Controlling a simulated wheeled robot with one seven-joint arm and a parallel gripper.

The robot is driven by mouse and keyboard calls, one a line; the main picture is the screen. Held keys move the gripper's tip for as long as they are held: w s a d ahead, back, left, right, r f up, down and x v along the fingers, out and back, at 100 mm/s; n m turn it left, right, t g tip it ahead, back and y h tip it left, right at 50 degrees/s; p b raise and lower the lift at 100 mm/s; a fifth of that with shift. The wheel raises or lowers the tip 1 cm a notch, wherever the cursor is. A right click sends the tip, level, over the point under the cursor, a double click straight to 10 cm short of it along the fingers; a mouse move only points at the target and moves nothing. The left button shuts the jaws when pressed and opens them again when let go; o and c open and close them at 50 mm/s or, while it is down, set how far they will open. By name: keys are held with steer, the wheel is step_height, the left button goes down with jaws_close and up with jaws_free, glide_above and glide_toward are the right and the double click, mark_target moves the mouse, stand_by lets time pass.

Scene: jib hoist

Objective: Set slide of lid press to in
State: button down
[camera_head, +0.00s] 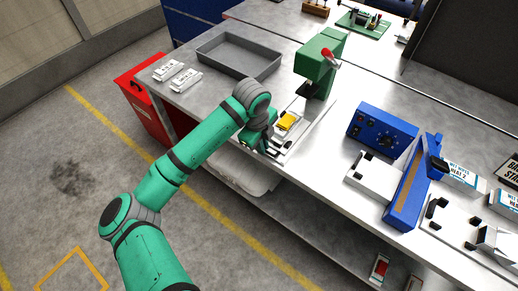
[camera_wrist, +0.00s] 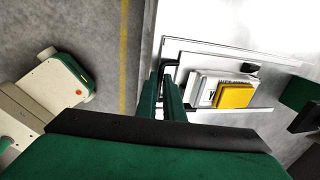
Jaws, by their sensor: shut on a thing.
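The lid press (camera_head: 316,68) is a green column with a red part on its head, standing on a pale base near the front edge of the bench. Its slide (camera_head: 283,148) is a pale plate reaching out from under the head toward the front edge. A white box with a yellow lid (camera_head: 288,121) sits on the slide, in front of the head rather than under it. The wrist view also shows the yellow lid (camera_wrist: 234,95). My gripper (camera_head: 266,145) is at the slide's front end, shut on its dark handle (camera_wrist: 172,64). The fingers partly hide the handle.
A grey tray (camera_head: 240,56) and two white parts (camera_head: 178,76) lie to the left. A blue box with knobs (camera_head: 381,127) and a blue sealer (camera_head: 408,190) stand to the right. A red bin (camera_head: 148,108) stands by the bench's left end. The floor in front is clear.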

mark_target(286, 118)
steer(key=w+d, duration=0.2)
steer(key=w, duration=0.1)
steer(key=w+d, duration=0.2)
steer(key=w, duration=0.1)
steer(key=w+d, duration=0.2)
steer(key=w, duration=0.1)
steer(key=shift+w+d+r, duration=0.1)
steer(key=shift+w+d, duration=0.1)
steer(key=shift+d, duration=0.15)
steer(key=shift+w+d, duration=0.45)
steer(key=shift+w, duration=0.3)
steer(key=shift+r, duration=0.1)
steer(key=c, duration=1.9)
jaws_free()
steer(key=shift+d+r, duration=0.1)
steer(key=shift+d, duration=0.05)
steer(key=r, duration=0.3)
steer(key=s+a+r, duration=0.1)
steer(key=r, duration=0.6)
steer(key=shift+s+a, duration=0.25)
steer(key=shift+s, duration=0.1)
steer(key=shift+w, duration=0.1)
